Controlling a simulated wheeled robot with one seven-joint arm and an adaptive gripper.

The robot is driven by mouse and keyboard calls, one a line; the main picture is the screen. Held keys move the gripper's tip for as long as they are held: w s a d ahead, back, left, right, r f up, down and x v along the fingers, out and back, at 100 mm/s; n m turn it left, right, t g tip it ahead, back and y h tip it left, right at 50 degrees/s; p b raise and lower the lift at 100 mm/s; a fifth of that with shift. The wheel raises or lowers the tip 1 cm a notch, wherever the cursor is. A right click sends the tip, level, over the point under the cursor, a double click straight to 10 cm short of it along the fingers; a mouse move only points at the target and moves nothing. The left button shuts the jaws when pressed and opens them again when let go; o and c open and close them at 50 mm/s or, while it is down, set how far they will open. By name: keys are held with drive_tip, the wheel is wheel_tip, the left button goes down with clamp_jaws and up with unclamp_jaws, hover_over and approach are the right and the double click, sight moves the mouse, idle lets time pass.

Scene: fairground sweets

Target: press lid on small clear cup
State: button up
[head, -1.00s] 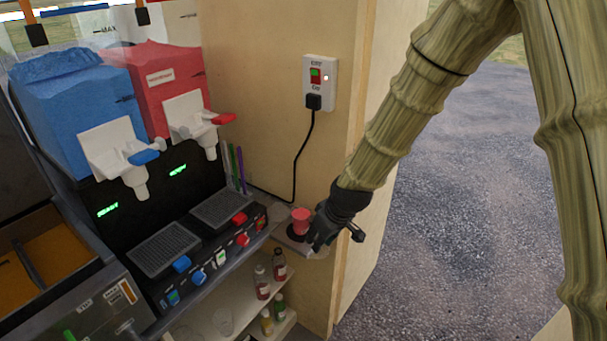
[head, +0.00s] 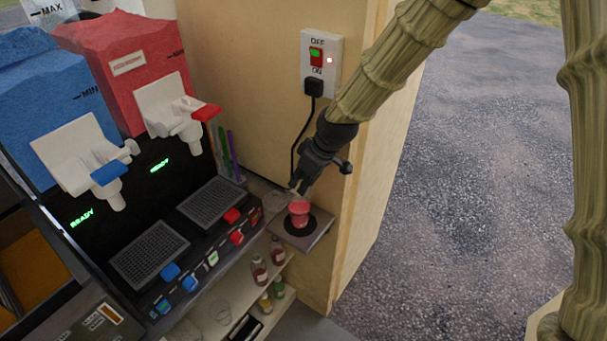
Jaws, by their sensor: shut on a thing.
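The small clear cup (head: 299,213), filled with red slush, stands upright on a black round pad on a small side shelf (head: 318,238). My gripper (head: 296,186) comes down from the upper right, with its fingertips just above the cup's rim. It is shut on a small, pale, clear thing that looks like the lid, but this is too small and faint to make out well. I cannot tell whether the lid touches the rim.
The slush machine, with a blue tank (head: 45,110) and a red tank (head: 125,70), stands to the left. A wooden wall with a switch box (head: 320,65) rises behind the cup. Small bottles (head: 260,271) stand on a lower shelf. Straws (head: 229,155) stand behind the drip trays.

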drive_tip(key=shift+s+f, duration=0.1)
drive_tip(key=shift+f, duration=0.1)
wheel_tip(320, 180, down, 2)
drive_tip(key=shift+b, duration=0.85)
drive_tip(key=shift+f+b, duration=0.45)
drive_tip(key=shift+f, duration=0.75)
drive_tip(key=shift+f, duration=0.3)
drive_tip(key=o, duration=1.4)
drive_tip(key=shift+r, duration=0.2)
drive_tip(key=shift+r+p, duration=1.85)
drive_tip(key=shift+r, duration=0.75)
